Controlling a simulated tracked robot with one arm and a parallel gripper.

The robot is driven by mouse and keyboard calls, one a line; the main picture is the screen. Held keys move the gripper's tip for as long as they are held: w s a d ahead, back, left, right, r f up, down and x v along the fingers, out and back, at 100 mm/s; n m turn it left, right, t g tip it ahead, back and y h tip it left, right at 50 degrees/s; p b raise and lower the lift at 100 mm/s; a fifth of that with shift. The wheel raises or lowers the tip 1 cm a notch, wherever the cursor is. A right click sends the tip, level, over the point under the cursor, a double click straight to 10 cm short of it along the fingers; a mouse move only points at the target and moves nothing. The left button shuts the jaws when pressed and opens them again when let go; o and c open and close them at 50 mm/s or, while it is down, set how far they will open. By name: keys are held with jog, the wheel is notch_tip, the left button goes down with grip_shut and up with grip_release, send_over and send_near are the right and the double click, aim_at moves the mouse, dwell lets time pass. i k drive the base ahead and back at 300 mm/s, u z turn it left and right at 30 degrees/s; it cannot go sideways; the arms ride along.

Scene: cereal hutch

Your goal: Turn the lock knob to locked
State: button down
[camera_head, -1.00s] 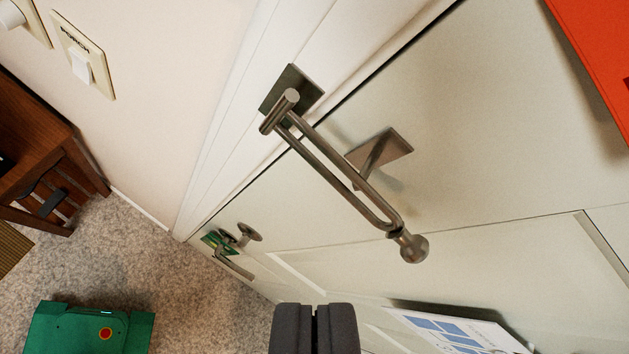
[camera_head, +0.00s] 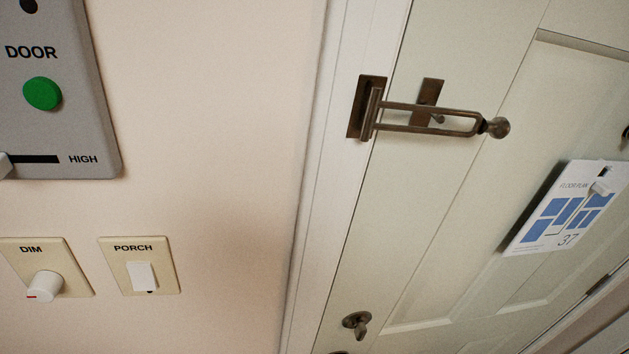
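The lock knob (camera_head: 357,323) is a small dark bronze thumb-turn on a round plate, low on the pale door (camera_head: 480,215) near its left edge. Its tab points downward and slightly right. I cannot tell from this angle whether that is locked or unlocked. A swing-bar door guard (camera_head: 430,118) sits higher up, its bar lying across from the frame over the door. My gripper is not in this view.
A floor plan sheet (camera_head: 560,210) hangs on the door. On the wall at left are a porch switch (camera_head: 142,276), a dimmer knob (camera_head: 44,287) and a grey panel with a green button (camera_head: 43,94). Bare wall lies between these and the door frame (camera_head: 322,190).

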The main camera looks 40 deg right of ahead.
aim_at(360, 329)
jog(key=z, duration=1.8)
jog(key=k, duration=0.7)
jog(key=z, duration=0.1)
